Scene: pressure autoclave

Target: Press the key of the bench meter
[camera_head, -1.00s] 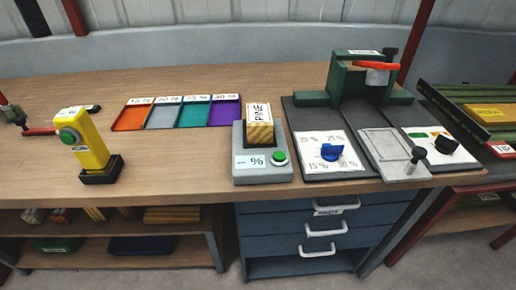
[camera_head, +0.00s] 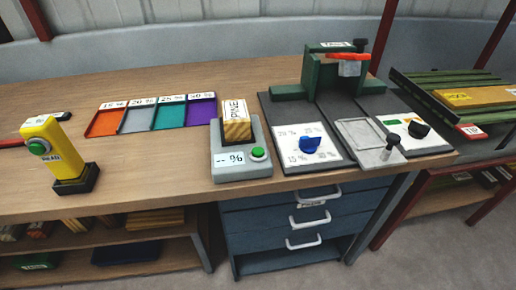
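The bench meter (camera_head: 228,172) is a grey box near the front edge of the wooden workbench, in the middle of the head view. Its display reads "-- %". Its round green key (camera_head: 258,154) is on the right of its front face. A wood block labelled PINE (camera_head: 237,123) stands upright on top of the meter, behind the display. My gripper is not in view.
A yellow handheld device (camera_head: 54,150) with a green button stands in a black base at left. Coloured trays (camera_head: 138,120) marked with percentages lie behind. A blue knob (camera_head: 310,145) and green press (camera_head: 340,75) stand right. Blue drawers (camera_head: 280,225) are below.

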